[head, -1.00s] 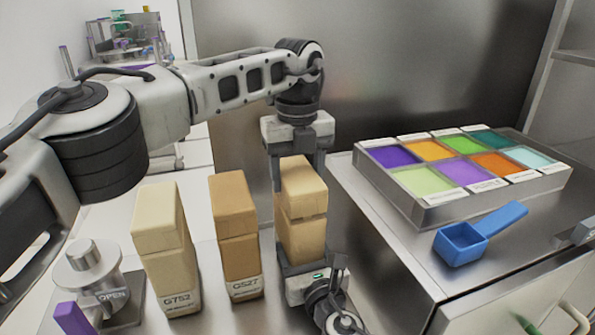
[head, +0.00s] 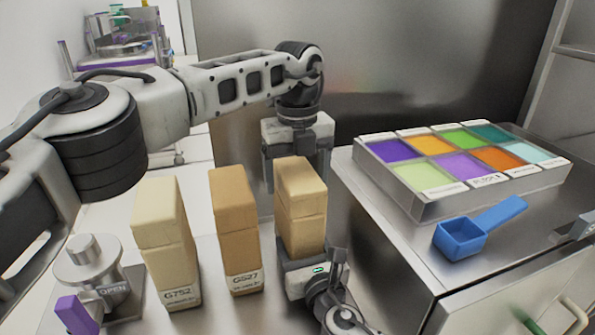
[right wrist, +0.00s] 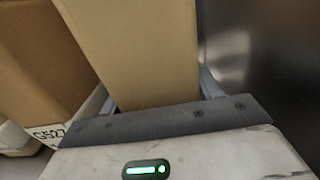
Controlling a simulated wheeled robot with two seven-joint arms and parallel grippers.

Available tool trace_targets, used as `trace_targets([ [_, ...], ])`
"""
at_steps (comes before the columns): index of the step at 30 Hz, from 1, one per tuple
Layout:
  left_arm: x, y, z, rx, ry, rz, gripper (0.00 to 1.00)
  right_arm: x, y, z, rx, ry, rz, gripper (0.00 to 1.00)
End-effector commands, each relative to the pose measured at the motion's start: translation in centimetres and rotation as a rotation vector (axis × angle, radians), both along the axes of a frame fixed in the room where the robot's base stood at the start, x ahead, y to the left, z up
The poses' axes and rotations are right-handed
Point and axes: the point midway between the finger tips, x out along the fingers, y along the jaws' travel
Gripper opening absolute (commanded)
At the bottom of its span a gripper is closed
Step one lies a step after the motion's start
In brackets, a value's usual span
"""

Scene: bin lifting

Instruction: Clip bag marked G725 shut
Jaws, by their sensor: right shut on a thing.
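A tan bag (head: 302,205) stands upright, its top folded over; its label is hidden behind my right gripper, so I cannot read its mark. My right gripper (head: 308,262) is shut on the lower part of this bag. The bag also fills the middle of the right wrist view (right wrist: 135,50), between the fingers (right wrist: 160,105). My left gripper (head: 297,172) points down just behind the bag's top, fingers apart, holding nothing I can see. Two other bags stand to the left, marked G752 (head: 165,240) and G527 (head: 236,235). No clip can be made out.
A device marked OPEN (head: 92,265) with a purple handle (head: 75,315) stands at the front left. On the steel counter at right are a tray of coloured compartments (head: 435,205) and a blue scoop (head: 470,238). A steel panel (head: 370,75) rises behind.

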Motion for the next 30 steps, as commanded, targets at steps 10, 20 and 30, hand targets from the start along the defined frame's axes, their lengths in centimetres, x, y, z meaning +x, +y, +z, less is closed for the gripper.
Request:
trace_targets([
  [10,0.0,0.0,0.4,0.000,-0.001,0.000,0.85,-0.1,0.0,-0.2,-0.001,0.003,0.001,0.23],
  [20,0.0,-0.1,5.5,-0.001,-0.003,0.000,0.85,-0.1,0.0,-0.2,-0.001,0.003,0.001,0.23],
  [30,0.0,0.0,7.5,0.000,0.001,-0.001,0.85,-0.1,0.0,-0.2,-0.001,0.003,0.001,0.23],
])
